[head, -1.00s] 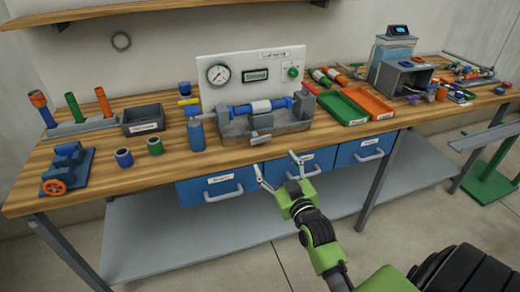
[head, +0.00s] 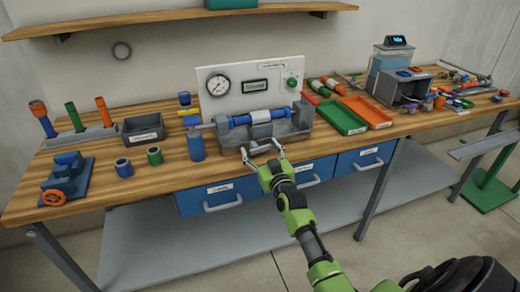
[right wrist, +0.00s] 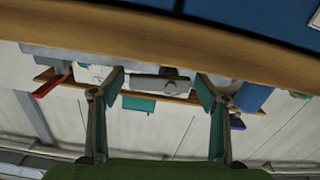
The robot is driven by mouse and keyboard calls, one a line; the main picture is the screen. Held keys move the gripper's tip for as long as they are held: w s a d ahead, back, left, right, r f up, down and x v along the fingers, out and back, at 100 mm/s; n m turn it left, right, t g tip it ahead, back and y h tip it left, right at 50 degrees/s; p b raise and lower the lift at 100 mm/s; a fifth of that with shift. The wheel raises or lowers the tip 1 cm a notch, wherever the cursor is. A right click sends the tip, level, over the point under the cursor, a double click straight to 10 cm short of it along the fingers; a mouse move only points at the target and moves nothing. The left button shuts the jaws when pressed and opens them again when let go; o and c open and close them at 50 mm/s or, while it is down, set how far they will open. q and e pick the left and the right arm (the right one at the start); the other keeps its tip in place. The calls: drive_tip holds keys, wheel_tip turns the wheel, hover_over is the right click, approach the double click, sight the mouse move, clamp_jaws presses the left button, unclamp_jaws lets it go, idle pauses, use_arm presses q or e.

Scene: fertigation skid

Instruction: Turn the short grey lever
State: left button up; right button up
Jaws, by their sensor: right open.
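The short grey lever (head: 262,148) is on the front of the grey test rig (head: 291,138), just above the bench's front edge. My right gripper (head: 259,148) is open, with its two fingertips spread at the front of the rig near the lever, partly covering it. In the right wrist view the grey lever (right wrist: 160,82) lies across the gap between the open fingers of my right gripper (right wrist: 160,85). I cannot tell whether the fingers touch it. My left gripper is not in view.
Blue drawers (head: 222,195) with grey handles hang below the wooden bench top (head: 100,186). A gauge panel (head: 250,85) rises behind the rig.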

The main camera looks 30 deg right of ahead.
drive_tip(key=shift+w, duration=0.25)
drive_tip(key=c, duration=1.1)
drive_tip(key=shift+d+m, duration=0.1)
drive_tip(key=shift+m, duration=0.7)
drive_tip(key=o, duration=1.1)
drive_tip(key=shift+s+f, duration=0.1)
drive_tip(key=shift+s, duration=0.05)
drive_tip(key=shift+s, duration=0.3)
drive_tip(key=v, duration=1.1)
